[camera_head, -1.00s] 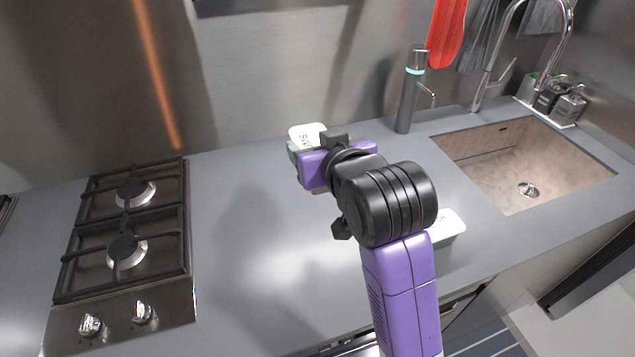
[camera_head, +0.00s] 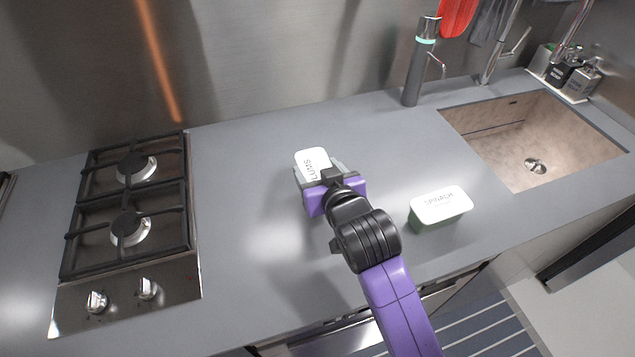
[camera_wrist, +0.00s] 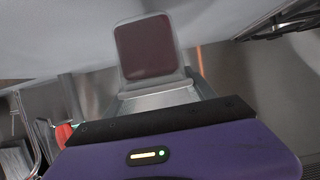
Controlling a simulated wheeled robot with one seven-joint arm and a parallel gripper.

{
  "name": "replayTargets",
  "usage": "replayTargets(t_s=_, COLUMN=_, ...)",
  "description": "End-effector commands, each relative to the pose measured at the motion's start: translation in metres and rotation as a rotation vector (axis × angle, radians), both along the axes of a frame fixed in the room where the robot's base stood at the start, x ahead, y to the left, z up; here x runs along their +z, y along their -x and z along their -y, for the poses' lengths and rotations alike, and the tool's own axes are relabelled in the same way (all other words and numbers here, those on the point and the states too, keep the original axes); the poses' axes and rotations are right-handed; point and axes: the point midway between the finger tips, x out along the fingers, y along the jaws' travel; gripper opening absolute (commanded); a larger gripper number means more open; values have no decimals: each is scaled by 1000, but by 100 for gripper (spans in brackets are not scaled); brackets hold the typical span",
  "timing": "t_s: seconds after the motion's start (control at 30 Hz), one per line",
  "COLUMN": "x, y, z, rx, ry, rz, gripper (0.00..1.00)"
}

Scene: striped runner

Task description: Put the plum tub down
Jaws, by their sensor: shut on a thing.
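The plum tub (camera_head: 312,160) has a white lid with dark lettering, partly hidden by my gripper in the head view. My gripper (camera_head: 328,174) is shut on the tub, over the counter between the stove and the sink. In the wrist view the tub (camera_wrist: 147,49) shows a dark plum-coloured face within a clear rim, at the far end of my gripper (camera_wrist: 155,95). I cannot tell whether the tub touches the counter.
A spinach tub (camera_head: 440,206) with a white lid stands on the counter to the right. The stove (camera_head: 127,225) is at the left and the sink (camera_head: 535,140) at the right. A grey faucet-like dispenser (camera_head: 418,70) stands at the back. Counter (camera_head: 240,190) left of my gripper is clear.

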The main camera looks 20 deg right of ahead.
Motion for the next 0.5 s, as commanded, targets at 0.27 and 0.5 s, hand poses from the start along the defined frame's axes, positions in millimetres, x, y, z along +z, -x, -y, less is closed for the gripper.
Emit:
replayTargets(t_s=0.27, x=-29, y=0, z=0, rx=1, ry=0, rz=0, gripper=0)
replayTargets(t_s=0.5, x=-44, y=0, z=0, rx=1, ry=-1, rz=5, gripper=0)
